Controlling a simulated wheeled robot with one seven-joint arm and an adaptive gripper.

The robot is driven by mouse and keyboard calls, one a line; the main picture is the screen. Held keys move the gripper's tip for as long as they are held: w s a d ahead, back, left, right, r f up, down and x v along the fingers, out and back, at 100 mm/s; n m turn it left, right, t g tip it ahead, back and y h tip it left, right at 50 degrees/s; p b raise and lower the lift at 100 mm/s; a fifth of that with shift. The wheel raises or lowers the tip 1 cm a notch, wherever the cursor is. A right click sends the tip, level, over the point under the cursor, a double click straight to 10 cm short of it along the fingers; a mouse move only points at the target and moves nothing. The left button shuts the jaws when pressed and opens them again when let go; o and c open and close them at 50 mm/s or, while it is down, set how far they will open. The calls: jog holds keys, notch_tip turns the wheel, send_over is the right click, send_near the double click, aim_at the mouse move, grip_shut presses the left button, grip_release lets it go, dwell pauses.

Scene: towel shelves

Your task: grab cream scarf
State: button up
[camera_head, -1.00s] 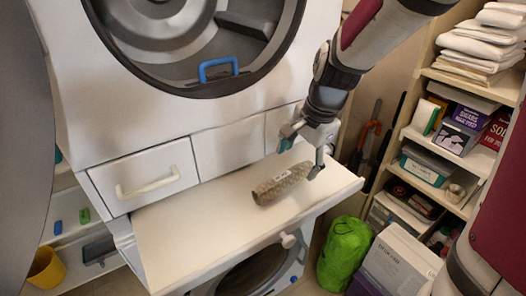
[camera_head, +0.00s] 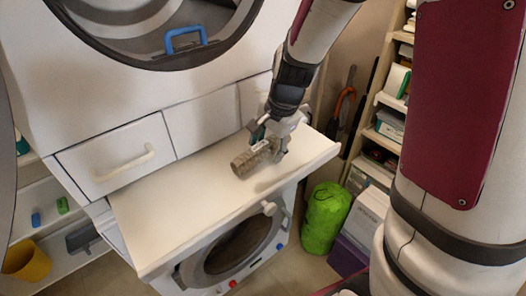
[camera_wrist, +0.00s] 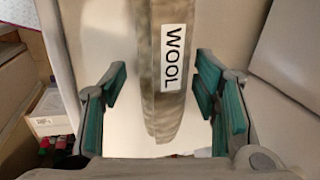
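A rolled, beige-brown textured scarf (camera_head: 243,164) lies on the white pull-out shelf (camera_head: 165,212), near its right end. It is the only rolled cloth on this shelf. My gripper (camera_head: 268,143) is over the roll's right part in the head view. In the wrist view the scarf (camera_wrist: 150,105) runs lengthwise between my gripper's green-padded fingers (camera_wrist: 160,95), and a white label (camera_wrist: 174,57) on it reads "WOOL". The fingers are open, with a gap on each side of the roll. The head view hides part of the roll behind the gripper.
A washing machine (camera_head: 235,252) is below. A green rolled bag (camera_head: 326,218) and boxes stand to the right. The shelf's left part is clear.

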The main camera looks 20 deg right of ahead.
aim_at(265, 141)
jog(key=c, duration=0.8)
jog(key=shift+r, duration=0.15)
jog(key=shift+r, duration=0.6)
notch_tip(265, 141, up, 2)
jog(key=shift+r, duration=0.2)
jog(key=s+a+r+p, duration=0.1)
jog(key=s+p, duration=0.8)
jog(key=s, duration=0.7)
jog(key=shift+a+r, duration=0.15)
jog(key=shift+a, duration=0.25)
